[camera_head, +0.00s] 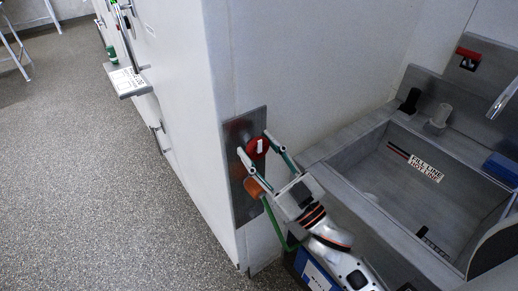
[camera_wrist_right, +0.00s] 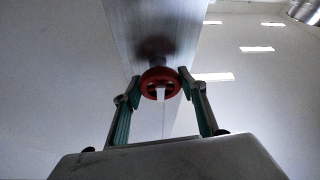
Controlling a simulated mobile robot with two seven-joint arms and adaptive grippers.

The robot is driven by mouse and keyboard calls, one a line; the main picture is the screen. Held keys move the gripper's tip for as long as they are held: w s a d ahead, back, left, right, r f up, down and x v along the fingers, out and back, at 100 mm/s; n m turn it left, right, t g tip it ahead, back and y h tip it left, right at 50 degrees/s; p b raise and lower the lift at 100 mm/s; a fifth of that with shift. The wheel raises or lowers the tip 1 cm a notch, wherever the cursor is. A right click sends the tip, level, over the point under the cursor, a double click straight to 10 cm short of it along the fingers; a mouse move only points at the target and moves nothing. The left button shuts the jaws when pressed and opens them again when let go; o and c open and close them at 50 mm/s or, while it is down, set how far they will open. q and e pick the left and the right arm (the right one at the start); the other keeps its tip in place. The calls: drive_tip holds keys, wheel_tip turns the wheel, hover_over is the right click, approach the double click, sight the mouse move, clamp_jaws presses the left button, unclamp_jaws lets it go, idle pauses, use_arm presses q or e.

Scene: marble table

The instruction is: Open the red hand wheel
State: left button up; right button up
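The red hand wheel (camera_head: 253,149) is mounted on a grey metal plate (camera_head: 232,136) on the corner of a white wall unit. It has a white stripe across its face. My right gripper (camera_head: 254,142) reaches it from the front, with one finger on each side of the wheel. In the right wrist view the wheel (camera_wrist_right: 147,77) lies between the two fingertips (camera_wrist_right: 160,80), very close to both. I cannot tell whether the fingers press on the rim. My left gripper is not in view.
An orange knob (camera_head: 255,186) sits on the same plate below the wheel, close to my right gripper's finger. A grey sink basin (camera_head: 400,205) lies to the right, with a blue block (camera_head: 501,169) on its edge. Open floor (camera_head: 95,190) lies to the left.

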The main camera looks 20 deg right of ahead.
drive_tip(key=shift+r+n+g+y+p, duration=0.15)
drive_tip(key=shift+n+g+y+p, duration=0.3)
drive_tip(key=shift+n+p, duration=0.55)
drive_tip(key=n+g+y+p, duration=0.1)
drive_tip(key=n, duration=0.2)
drive_tip(key=n+g+y+p, duration=0.1)
drive_tip(key=n, duration=0.2)
drive_tip(key=shift+p, duration=0.4)
drive_tip(key=shift+n+g+p, duration=0.35)
drive_tip(key=shift+n+p, duration=0.15)
drive_tip(key=shift+n, duration=0.3)
drive_tip(key=o, duration=1.1)
drive_tip(key=shift+d, duration=0.1)
